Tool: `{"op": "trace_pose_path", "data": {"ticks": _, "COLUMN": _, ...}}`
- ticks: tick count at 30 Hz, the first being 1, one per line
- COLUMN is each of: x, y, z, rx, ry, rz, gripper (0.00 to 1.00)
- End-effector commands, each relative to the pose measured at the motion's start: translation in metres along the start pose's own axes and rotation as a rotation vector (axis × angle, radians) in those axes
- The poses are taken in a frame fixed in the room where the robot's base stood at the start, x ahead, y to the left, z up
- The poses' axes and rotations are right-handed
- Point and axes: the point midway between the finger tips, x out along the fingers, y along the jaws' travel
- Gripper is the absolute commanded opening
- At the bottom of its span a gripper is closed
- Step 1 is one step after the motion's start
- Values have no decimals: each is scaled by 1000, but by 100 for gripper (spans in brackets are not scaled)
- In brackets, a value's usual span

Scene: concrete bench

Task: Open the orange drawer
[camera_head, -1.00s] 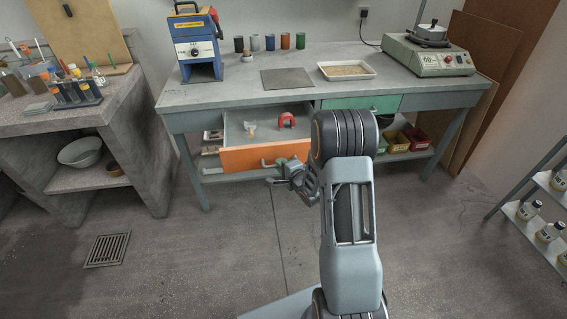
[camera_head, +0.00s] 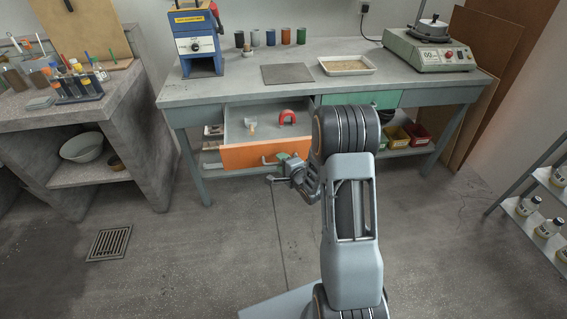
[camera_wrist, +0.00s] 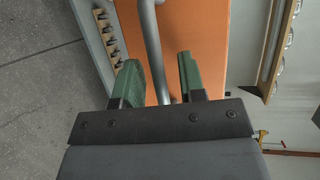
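The orange drawer (camera_head: 240,157) is pulled out from the left of the grey bench, and its inside shows from above. A red horseshoe-shaped thing (camera_head: 288,117) and a small pale thing (camera_head: 251,124) lie in it. In the wrist view the orange front (camera_wrist: 210,35) fills the upper middle. Its grey bar handle (camera_wrist: 152,40) runs between the two green fingers of my gripper (camera_wrist: 160,78). Gaps show beside the bar, so the fingers look open around it. In the head view my gripper (camera_head: 279,168) is at the drawer front, and my arm hides the right side.
A green drawer (camera_head: 385,99) is shut to the right. The bench top (camera_head: 225,88) holds a blue device (camera_head: 194,42), several cups, a tray (camera_head: 347,66) and a hotplate (camera_head: 428,50). A bottle shelf (camera_head: 530,207) stands at right. The floor (camera_head: 200,260) before the drawer is clear.

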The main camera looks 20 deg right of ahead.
Motion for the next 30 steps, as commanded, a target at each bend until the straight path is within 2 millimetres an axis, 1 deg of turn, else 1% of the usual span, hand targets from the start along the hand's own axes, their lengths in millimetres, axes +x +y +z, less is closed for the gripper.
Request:
{"op": "trace_pose_path", "data": {"ticks": 5, "x": -1, "y": 0, "z": 0, "rx": 0, "ry": 0, "rz": 0, "gripper": 37}}
{"op": "trace_pose_path", "data": {"ticks": 8, "x": -7, "y": 0, "z": -1, "rx": 0, "ry": 1, "rz": 1, "gripper": 37}}
{"op": "trace_pose_path", "data": {"ticks": 11, "x": -20, "y": -1, "z": -1, "rx": 0, "ry": 2, "rz": 0, "gripper": 37}}
{"op": "trace_pose_path", "data": {"ticks": 14, "x": -41, "y": -1, "z": -2, "rx": 1, "ry": 5, "rz": 1, "gripper": 37}}
{"op": "trace_pose_path", "data": {"ticks": 21, "x": -95, "y": -1, "z": -2, "rx": 2, "ry": 6, "rz": 1, "gripper": 37}}
{"op": "trace_pose_path", "data": {"ticks": 24, "x": -115, "y": -1, "z": -1, "rx": 2, "ry": 6, "rz": 0, "gripper": 37}}
{"op": "trace_pose_path", "data": {"ticks": 26, "x": -120, "y": -5, "z": -1, "rx": 4, "ry": 2, "rz": 4, "gripper": 37}}
{"op": "trace_pose_path", "data": {"ticks": 30, "x": -130, "y": -4, "z": -1, "rx": 1, "ry": 2, "rz": 4, "gripper": 37}}
